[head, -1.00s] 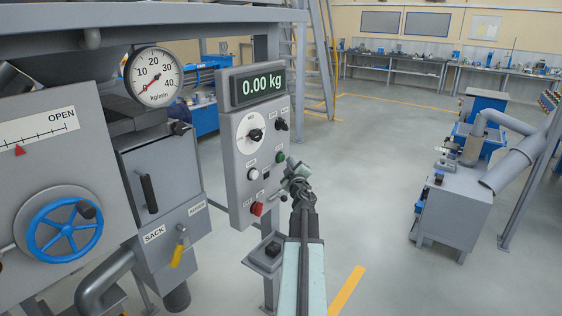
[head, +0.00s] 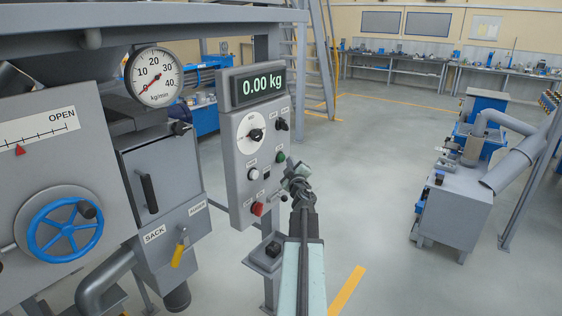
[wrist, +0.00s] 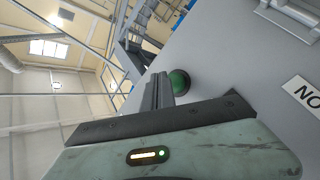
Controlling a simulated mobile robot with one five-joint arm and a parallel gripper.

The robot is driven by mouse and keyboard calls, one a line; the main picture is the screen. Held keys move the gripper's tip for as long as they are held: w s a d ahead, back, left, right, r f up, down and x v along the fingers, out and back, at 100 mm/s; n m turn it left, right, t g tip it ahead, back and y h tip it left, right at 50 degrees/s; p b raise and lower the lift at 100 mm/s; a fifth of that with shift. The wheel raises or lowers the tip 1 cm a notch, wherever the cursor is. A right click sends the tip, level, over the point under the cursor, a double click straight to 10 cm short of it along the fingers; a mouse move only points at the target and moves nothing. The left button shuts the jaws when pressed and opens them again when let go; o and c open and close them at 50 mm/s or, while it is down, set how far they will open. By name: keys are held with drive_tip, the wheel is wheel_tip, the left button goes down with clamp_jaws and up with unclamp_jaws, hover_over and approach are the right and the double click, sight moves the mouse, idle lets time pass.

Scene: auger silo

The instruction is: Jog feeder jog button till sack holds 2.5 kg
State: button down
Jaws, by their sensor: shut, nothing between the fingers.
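The grey control panel (head: 245,145) has a display (head: 257,87) reading 0.00 kg. It carries a black rotary knob (head: 256,135), a white button (head: 253,174), a green button (head: 281,157) and a red button (head: 257,208). Their small labels are unreadable, so I cannot tell which one is the jog button. My gripper (head: 290,170) is shut and empty just in front of the panel's right edge, near the green button. In the wrist view the shut fingers (wrist: 158,82) are beside the green button (wrist: 180,82); contact is unclear. No sack is clearly visible.
A round gauge (head: 154,76) in kg/min reads about 0. A blue handwheel (head: 65,230) and a yellow-handled lever (head: 179,250) near the SACK label are at left. A grey machine (head: 455,205) stands at right. The floor between is clear.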

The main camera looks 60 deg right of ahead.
drive_tip(key=shift+w, duration=0.35)
